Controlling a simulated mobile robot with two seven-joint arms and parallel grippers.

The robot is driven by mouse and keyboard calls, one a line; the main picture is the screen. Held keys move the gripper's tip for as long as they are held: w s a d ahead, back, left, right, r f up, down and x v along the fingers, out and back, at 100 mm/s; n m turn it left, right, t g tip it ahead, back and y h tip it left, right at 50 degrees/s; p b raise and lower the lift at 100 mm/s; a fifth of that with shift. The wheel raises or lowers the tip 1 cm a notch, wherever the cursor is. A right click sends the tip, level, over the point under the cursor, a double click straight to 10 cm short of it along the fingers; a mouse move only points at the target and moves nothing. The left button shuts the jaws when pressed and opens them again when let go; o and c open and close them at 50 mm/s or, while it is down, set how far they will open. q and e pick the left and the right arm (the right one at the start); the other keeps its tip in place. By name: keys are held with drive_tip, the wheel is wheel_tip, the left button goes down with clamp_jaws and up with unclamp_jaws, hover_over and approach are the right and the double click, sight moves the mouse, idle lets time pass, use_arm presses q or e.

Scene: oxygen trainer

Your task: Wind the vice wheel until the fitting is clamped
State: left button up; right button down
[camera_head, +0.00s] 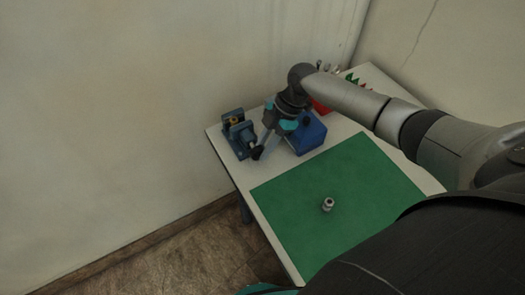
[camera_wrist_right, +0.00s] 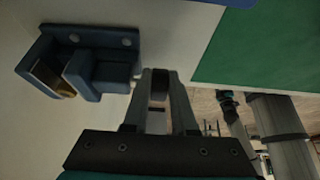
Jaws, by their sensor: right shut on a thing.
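The blue vice (camera_head: 240,140) stands at the left end of the white table. A brass-coloured fitting (camera_head: 234,120) sits between its jaws; in the right wrist view the fitting (camera_wrist_right: 50,79) is beside the block-shaped jaw, and I cannot tell whether both jaws touch it. The dark vice wheel (camera_head: 257,153) is on the vice's near right side. My right gripper (camera_wrist_right: 158,84) is shut on the wheel, which is mostly hidden between the fingers. In the head view my right gripper (camera_head: 264,146) reaches down to the wheel from the upper right. My left gripper is not in view.
A blue box (camera_head: 309,134) stands close to the right of my right gripper. A red bin (camera_head: 320,106) is behind it. A green mat (camera_head: 375,185) covers the front of the table, with a small silver fitting (camera_head: 328,204) on it. The wall is close behind the vice.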

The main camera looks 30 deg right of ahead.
drive_tip(key=shift+d+f+y+b, duration=0.1)
drive_tip(key=shift+f+y+b, duration=0.1)
drive_tip(key=shift+y+b, duration=0.7)
drive_tip(key=shift+s, duration=0.1)
drive_tip(key=c, duration=0.7)
unclamp_jaws()
drive_tip(key=shift+r, duration=0.1)
drive_tip(key=v, duration=1.5)
drive_tip(key=shift+r, duration=0.15)
